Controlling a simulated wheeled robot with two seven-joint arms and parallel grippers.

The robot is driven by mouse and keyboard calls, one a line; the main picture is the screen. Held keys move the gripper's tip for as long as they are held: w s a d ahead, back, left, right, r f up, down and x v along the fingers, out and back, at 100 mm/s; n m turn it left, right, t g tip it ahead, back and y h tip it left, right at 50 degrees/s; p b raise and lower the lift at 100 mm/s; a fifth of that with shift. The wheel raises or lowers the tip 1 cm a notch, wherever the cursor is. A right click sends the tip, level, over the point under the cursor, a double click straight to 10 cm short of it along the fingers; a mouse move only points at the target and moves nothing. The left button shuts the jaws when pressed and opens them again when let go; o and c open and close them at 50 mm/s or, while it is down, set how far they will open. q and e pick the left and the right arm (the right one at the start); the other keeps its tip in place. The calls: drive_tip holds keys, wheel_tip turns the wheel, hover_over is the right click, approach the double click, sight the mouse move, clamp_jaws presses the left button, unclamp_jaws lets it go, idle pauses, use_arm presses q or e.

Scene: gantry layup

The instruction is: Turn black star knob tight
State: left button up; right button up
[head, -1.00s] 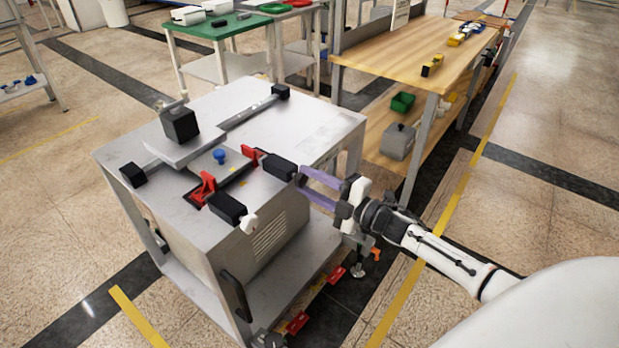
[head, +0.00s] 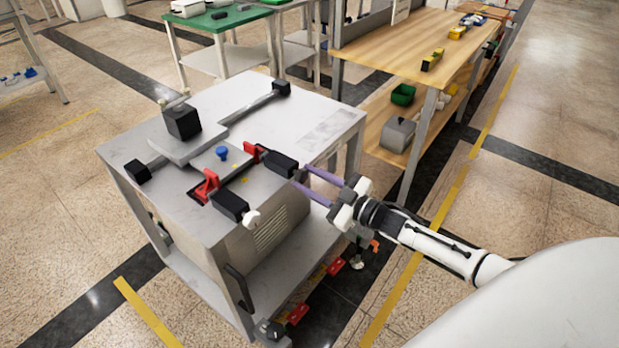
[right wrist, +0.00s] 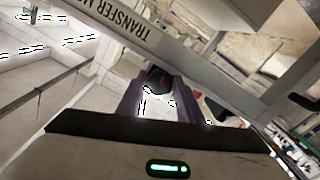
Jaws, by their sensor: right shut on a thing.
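The gantry cart (head: 215,250) has two black blocks beside red clamps on its top. My right gripper (head: 301,174) reaches in from the right with its purple fingers at the outer end of the far black block (head: 278,163). It is shut on a small dark knob there, mostly hidden between the fingertips. In the right wrist view a black knob (right wrist: 158,80) with a red mark shows between the fingers; its star shape is not clear. My left gripper is out of view.
A blue knob (head: 222,153) and a black box (head: 182,122) stand on the cart top. A wooden workbench (head: 425,62) is behind to the right, and a green table (head: 215,22) is behind.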

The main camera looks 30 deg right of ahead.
drive_tip(key=shift+m, duration=0.7)
drive_tip(key=o, duration=1.1)
drive_tip(key=shift+c, duration=0.2)
drive_tip(key=v, duration=1)
drive_tip(key=shift+s, duration=0.2)
drive_tip(key=s+a+f+m+g+h, duration=0.2)
drive_tip(key=s+a+f+g, duration=0.2)
drive_tip(key=s+a+f, duration=0.3)
drive_tip(key=s+a+f+m+g+h, duration=0.1)
drive_tip(key=s+a+f+m+g, duration=0.2)
drive_tip(key=s+a+f, duration=0.5)
drive_tip(key=s+a+g, duration=0.1)
drive_tip(key=s+a, duration=0.4)
drive_tip(key=shift+f+h, duration=0.2)
drive_tip(key=shift+h, duration=0.2)
